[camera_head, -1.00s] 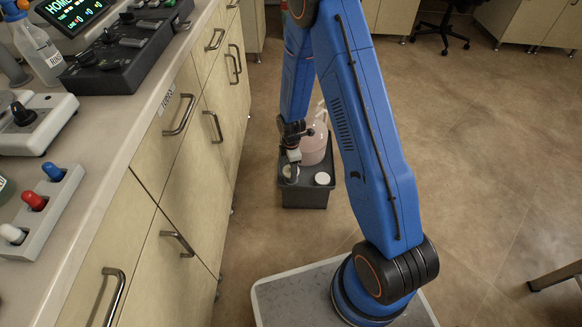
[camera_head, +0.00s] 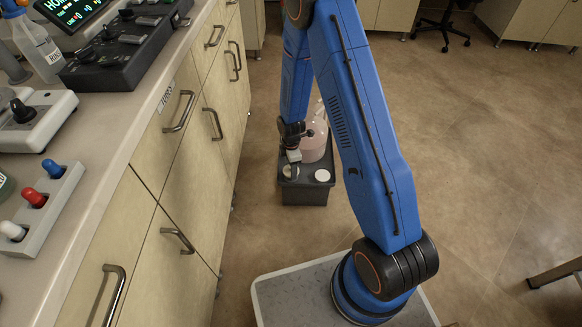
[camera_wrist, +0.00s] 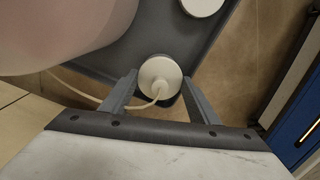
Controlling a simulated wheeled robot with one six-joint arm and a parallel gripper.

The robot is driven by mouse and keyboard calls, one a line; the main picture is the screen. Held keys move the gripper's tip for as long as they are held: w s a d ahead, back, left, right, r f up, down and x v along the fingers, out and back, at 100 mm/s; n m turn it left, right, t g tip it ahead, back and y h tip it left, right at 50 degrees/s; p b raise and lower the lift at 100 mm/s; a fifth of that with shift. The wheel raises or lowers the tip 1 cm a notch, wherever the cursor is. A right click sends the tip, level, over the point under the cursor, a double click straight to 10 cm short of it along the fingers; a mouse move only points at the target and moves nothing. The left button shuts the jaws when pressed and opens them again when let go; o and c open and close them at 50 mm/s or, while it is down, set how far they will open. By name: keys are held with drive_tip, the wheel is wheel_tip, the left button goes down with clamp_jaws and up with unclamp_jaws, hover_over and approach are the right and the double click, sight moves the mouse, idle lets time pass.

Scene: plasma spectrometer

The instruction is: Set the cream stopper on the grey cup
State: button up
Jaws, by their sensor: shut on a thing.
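The cream stopper (camera_wrist: 160,76) is a pale round disc with a thin pale tube attached, seen from above between my fingertips in the wrist view. My gripper (camera_wrist: 159,88) is shut on it; in the head view my gripper (camera_head: 291,164) is over the left front of a dark grey tub. A dark grey rim shows around the stopper's far edge. I cannot tell whether this is the grey cup, or whether the stopper touches it. A second pale round top (camera_head: 322,176) is to the right; it also shows at the wrist view's top edge (camera_wrist: 201,4).
The dark grey tub (camera_head: 305,197) stands on the floor with a large pinkish jug (camera_head: 314,146) at its back, close beside my gripper. Cream cabinets (camera_head: 178,188) with protruding handles line the left. Floor to the right is open.

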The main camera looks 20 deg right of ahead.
drive_tip(key=o, duration=1.2)
drive_tip(key=shift+c, duration=0.2)
wheel_tip(320, 180, up, 17)
drive_tip(key=shift+r, duration=0.15)
drive_tip(key=shift+r, duration=0.1)
